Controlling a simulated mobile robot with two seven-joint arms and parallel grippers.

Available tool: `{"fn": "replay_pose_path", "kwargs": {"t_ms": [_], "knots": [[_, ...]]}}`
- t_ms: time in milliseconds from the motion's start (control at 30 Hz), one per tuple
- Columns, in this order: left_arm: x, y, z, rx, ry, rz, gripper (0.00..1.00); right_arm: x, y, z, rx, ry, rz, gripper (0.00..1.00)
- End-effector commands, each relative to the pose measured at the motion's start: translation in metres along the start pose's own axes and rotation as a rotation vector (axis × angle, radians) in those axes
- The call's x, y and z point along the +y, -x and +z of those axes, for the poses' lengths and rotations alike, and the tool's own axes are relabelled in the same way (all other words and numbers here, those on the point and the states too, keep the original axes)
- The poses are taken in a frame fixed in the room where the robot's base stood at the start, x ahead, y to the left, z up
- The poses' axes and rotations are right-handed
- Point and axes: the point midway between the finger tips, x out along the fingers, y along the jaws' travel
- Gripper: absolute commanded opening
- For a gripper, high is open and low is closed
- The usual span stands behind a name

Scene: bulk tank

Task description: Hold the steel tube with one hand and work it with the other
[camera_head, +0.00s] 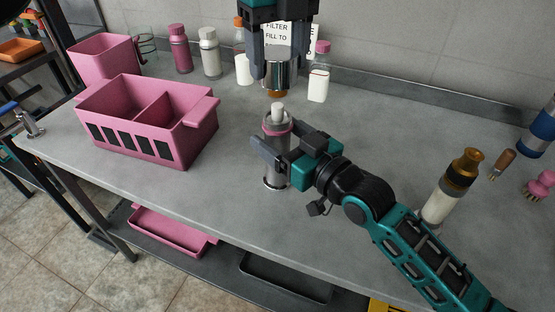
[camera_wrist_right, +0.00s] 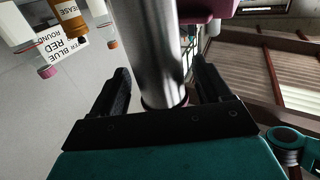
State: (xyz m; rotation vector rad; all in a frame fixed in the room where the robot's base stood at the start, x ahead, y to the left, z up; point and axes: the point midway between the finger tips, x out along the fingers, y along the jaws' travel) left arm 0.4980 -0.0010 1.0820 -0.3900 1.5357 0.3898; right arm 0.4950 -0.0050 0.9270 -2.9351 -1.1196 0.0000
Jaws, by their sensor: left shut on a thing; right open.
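The steel tube (camera_head: 276,178) stands upright on the grey bench, with a pink band near its top and a white piece sticking out above. My right gripper (camera_head: 272,150) has its fingers around the tube but is open. In the right wrist view the tube (camera_wrist_right: 157,45) runs between the two spread fingers (camera_wrist_right: 162,88), with gaps at the sides.
A pink divided bin (camera_head: 190,148) stands to the left, with a pink container (camera_head: 104,57) behind it. Several bottles line the back, near a printed sign (camera_head: 305,38). An amber-capped clear cylinder (camera_head: 441,202) and a wooden-handled brush (camera_head: 502,163) are at right. Bench between bin and tube is clear.

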Motion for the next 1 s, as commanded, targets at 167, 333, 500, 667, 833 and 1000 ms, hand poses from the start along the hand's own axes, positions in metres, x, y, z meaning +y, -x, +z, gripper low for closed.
{"fn": "replay_pose_path", "kwargs": {"t_ms": [167, 333, 500, 667, 833, 1000], "knots": [[0.0, 0.0001, 0.0, 0.0, 0.0, 0.0, 0.34, -0.0007, -0.007, 0.0, 0.0, 0.0, -0.001, 0.77], [0.0, 0.0001, 0.0, 0.0, 0.0, 0.0, 0.34, -0.0006, -0.0071, 0.0001, -0.001, 0.0, -0.001, 0.77], [0.0, 0.0001, 0.0, 0.0, 0.0, 0.0, 0.34, -0.0005, -0.0069, 0.0, 0.0, 0.0, -0.001, 0.67], [0.0, 0.0001, 0.0, 0.0, 0.0, 0.0, 0.34, -0.0005, -0.0068, 0.0, 0.0, 0.0, -0.001, 0.52], [0.0, 0.0001, 0.0, 0.0, 0.0, 0.0, 0.34, -0.0005, -0.0067, 0.0001, 0.0, 0.0, -0.001, 0.36], [0.0, 0.0001, 0.0, 0.0, 0.0, 0.0, 0.34, -0.0004, -0.0067, 0.0001, 0.0, 0.0, -0.001, 0.2]]}}
